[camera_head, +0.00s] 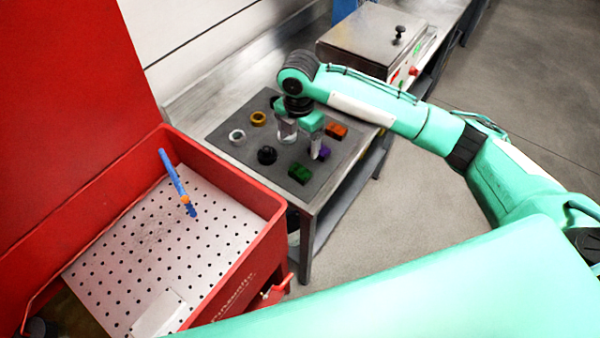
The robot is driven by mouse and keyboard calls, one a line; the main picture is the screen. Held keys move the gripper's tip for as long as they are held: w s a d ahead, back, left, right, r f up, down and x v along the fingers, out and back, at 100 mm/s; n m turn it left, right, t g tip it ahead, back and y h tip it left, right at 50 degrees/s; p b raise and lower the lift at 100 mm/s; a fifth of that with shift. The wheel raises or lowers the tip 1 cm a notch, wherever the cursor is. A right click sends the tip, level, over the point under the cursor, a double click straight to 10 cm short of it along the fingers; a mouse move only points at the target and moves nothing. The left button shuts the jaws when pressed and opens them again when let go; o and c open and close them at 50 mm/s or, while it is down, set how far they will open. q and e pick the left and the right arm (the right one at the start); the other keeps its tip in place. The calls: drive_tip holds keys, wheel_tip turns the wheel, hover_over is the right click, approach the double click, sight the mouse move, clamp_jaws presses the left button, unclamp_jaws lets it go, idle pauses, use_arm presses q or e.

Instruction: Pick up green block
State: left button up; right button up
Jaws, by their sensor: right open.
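The green block (300,173) lies on the dark mat (238,176) near the table's front right edge. My right gripper (301,148) hangs over the mat, just behind the green block as seen here, with its jaws apart and apparently nothing between them. Its arm reaches in from the right. The gap between the fingertips and the mat is hard to judge. My left gripper is not in view.
An orange block (337,130), a purple piece (323,153), a black ring (267,155), a yellow ring (258,118) and a whitish ring (237,137) are on the mat. A red sink (265,205) with a blue brush (177,182) stands left. A metal box (365,40) stands behind.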

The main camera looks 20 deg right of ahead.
drive_tip(key=p, duration=0.2)
hover_over(300, 170)
wheel_tip(300, 170, down, 8)
drive_tip(key=shift+s+a+f, duration=0.1)
drive_tip(key=shift+f, duration=0.05)
drive_tip(key=shift+f+p, duration=0.25)
drive_tip(key=shift+p, duration=0.15)
wheel_tip(300, 170, down, 4)
drive_tip(key=shift+f+p, duration=0.1)
drive_tip(key=shift+p, duration=0.95)
drive_tip(key=shift+f, duration=0.3)
drive_tip(key=c, duration=1.2)
drive_tip(key=shift+o, duration=0.2)
drive_tip(key=shift+r, duration=0.1)
